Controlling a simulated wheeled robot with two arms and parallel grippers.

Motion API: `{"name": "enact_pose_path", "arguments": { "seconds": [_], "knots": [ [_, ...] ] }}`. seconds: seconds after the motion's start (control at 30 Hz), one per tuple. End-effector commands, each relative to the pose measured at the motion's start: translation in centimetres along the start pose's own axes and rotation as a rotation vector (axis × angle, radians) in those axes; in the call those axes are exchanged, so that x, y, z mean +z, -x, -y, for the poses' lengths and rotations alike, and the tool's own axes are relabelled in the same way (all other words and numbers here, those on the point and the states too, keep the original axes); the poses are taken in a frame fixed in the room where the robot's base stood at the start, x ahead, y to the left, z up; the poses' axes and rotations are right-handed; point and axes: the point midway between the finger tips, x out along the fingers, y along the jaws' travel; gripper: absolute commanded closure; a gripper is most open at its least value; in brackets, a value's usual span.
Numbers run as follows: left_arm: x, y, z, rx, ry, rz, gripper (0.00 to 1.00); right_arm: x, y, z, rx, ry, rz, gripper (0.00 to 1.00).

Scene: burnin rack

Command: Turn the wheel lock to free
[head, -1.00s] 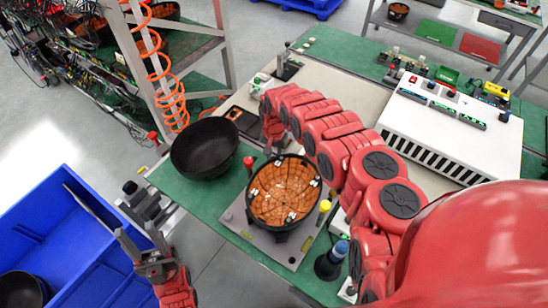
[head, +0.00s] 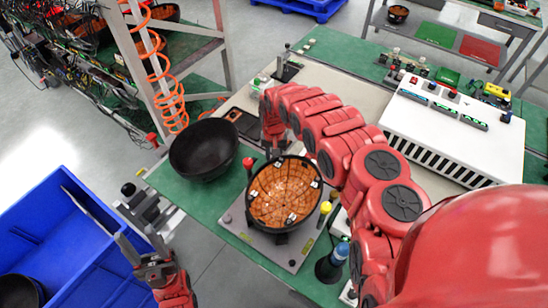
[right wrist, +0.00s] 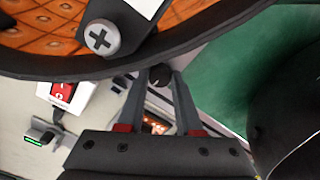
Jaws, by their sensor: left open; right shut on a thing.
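A round dark dish with an orange segmented inside (head: 284,193) sits on a grey fixture plate (head: 237,226) at the bench's front edge. A small dark round knob (right wrist: 160,75) shows just under the dish rim in the right wrist view. My right gripper (right wrist: 159,84) is shut on this knob, one finger at each side. In the head view my right gripper (head: 274,148) is at the far rim of the dish, its fingertips largely hidden. I cannot tell which way the knob is turned. My left gripper (head: 136,236) is open and empty beside the blue bin, away from the fixture.
An empty black bowl (head: 204,148) stands left of the dish. A red knob (head: 248,162), a yellow-capped post (head: 325,207) and a dark bottle (head: 332,262) stand around the fixture. A white vented box (head: 452,130) fills the bench's right. A blue bin (head: 60,215) is at left.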

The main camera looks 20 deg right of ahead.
Motion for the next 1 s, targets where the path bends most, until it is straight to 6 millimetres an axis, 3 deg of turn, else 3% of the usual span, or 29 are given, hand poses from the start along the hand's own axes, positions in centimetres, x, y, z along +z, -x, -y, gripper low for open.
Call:
{"name": "enact_pose_path", "arguments": {
  "seconds": [0.07,0.1,0.27,0.67,1.0],
  "knots": [
    [0.0,0.0,0.0,0.000,0.000,0.000,0.50,0.0,0.0,0.0,0.000,0.000,0.000,1.00],
    [0.0,0.0,0.0,0.000,0.000,0.000,0.50,0.0,0.0,0.0,0.000,0.000,0.000,0.64],
    [0.0,0.0,0.0,0.000,0.000,0.000,0.50,0.0,0.0,0.0,0.000,-0.001,0.000,0.36],
    [0.0,0.1,0.0,0.000,0.000,0.000,0.50,-0.1,0.5,0.1,-0.001,-0.001,-0.002,0.36],
    [0.2,1.4,-0.1,0.000,0.000,0.000,0.50,-0.2,4.8,0.0,0.002,0.000,-0.006,0.36]
  ]
}}
